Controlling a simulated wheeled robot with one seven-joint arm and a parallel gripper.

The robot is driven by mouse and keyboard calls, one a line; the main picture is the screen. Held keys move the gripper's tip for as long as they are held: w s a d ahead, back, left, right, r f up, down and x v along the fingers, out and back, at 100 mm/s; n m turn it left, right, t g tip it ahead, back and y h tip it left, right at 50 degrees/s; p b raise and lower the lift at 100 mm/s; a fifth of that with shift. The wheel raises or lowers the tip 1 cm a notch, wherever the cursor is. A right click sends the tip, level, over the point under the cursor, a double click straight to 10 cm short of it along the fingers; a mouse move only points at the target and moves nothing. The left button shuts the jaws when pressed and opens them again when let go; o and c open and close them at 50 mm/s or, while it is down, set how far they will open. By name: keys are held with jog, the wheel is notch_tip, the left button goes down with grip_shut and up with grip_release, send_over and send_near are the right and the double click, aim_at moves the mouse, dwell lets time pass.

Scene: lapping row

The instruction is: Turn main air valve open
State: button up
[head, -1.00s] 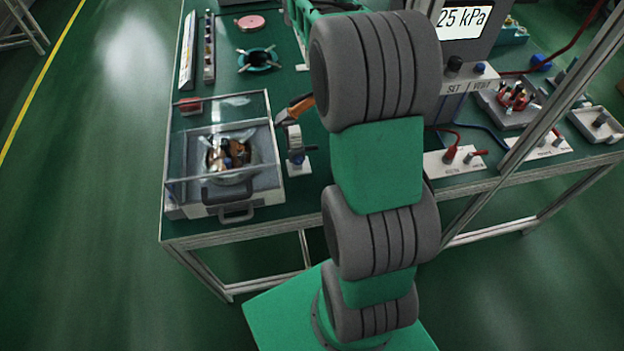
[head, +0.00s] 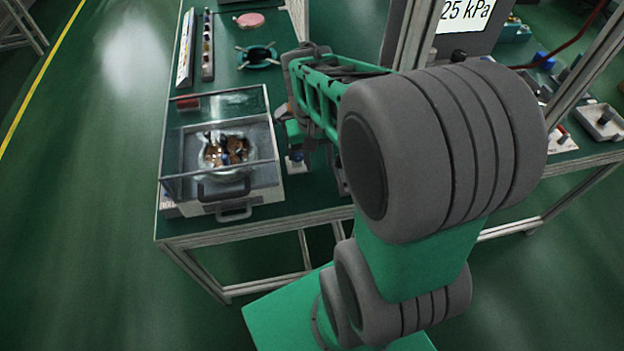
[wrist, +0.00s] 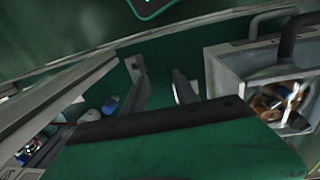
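No valve handle is clearly seen in the wrist view.
The glass-lidded box (head: 236,197) with front handles stands close left of my gripper; it also shows in the wrist view (wrist: 222,82). A teal ring fixture (head: 258,57) and a pink disc (head: 249,19) lie behind. A display (head: 465,12) reads 25 kPa.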

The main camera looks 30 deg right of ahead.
jog(key=shift+n, duration=0.6)
jog(key=s+a, duration=0.1)
jog(key=s+a+f, duration=0.1)
jog(key=s+a+b, duration=0.1)
jog(key=shift+a+f, duration=0.2)
jog(key=shift+f, duration=0.1)
